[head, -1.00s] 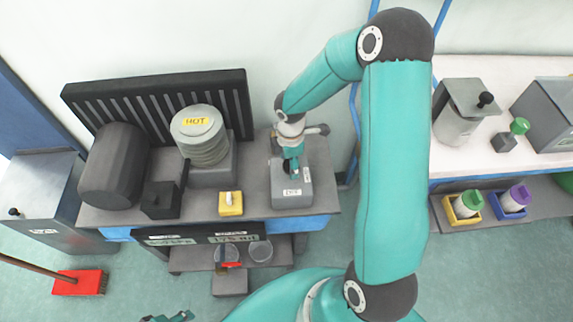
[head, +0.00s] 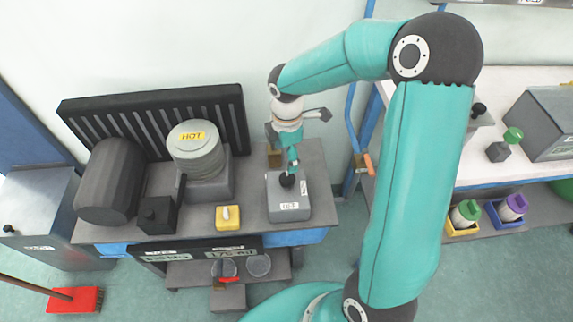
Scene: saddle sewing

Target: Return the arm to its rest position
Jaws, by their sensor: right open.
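My right arm reaches up from the bottom of the head view, bends at the top right and comes back left over the dark workbench (head: 330,207). My right gripper (head: 291,167) points down, open, with its fingertips at or just above the black knob of a grey labelled box (head: 288,208). Whether the fingers touch the knob I cannot tell. Nothing shows held in it. My left gripper is not in view.
A round "HOT" unit (head: 197,150), a black roller (head: 108,180), a black box (head: 157,215) and a yellow block (head: 228,217) stand on the bench. A white table (head: 480,165) is at right. A red broom (head: 75,300) lies lower left.

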